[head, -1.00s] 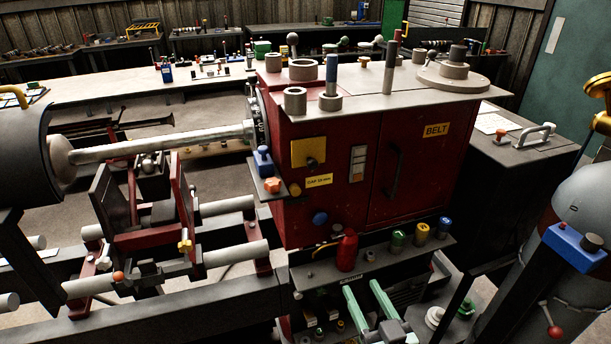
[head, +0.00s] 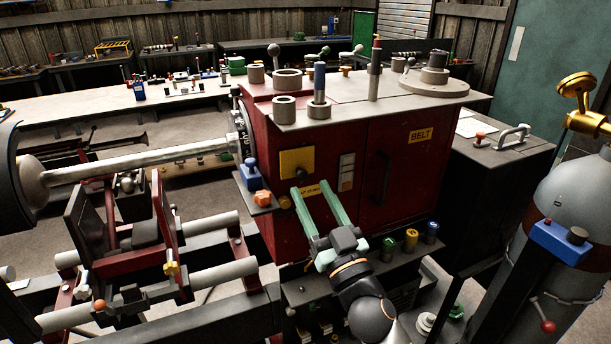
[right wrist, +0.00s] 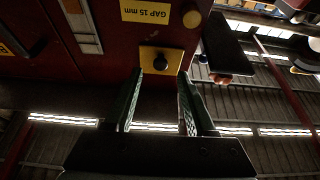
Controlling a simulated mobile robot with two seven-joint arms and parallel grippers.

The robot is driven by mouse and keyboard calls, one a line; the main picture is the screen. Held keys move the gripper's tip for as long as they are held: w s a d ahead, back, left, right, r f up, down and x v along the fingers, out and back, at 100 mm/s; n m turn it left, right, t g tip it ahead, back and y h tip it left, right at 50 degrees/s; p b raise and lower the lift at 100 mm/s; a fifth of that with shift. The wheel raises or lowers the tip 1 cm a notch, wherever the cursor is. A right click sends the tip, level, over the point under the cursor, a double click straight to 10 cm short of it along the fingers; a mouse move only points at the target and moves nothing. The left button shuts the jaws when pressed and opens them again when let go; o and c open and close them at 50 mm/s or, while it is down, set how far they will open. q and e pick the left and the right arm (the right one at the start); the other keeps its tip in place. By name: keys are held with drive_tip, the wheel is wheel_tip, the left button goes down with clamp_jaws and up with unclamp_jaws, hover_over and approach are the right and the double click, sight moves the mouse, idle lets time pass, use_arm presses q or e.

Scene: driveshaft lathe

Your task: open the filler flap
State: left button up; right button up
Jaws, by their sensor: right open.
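A yellow square plate with a dark knob, which I take to be the filler flap (head: 286,160), is on the front of the red headstock (head: 340,190). It lies flat against the face and looks shut. My right gripper (head: 310,188) is open and empty, its green fingers pointing up just below the plate. In the right wrist view, which is upside down, the plate (right wrist: 177,55) and its dark knob (right wrist: 159,62) lie between and just beyond the fingertips (right wrist: 160,78). I cannot tell whether the fingers touch the plate. My left gripper is not in view.
A small shelf with a blue block (head: 249,177) and an orange knob (head: 263,198) juts out left of the plate. A ledge with green, yellow and blue caps (head: 411,239) runs below. A dark handle (head: 381,178) stands on the door to the right.

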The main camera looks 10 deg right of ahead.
sight(303, 176)
drive_tip(key=shift+x, duration=2)
drive_tip(key=shift+c, duration=0.2)
clamp_jaws()
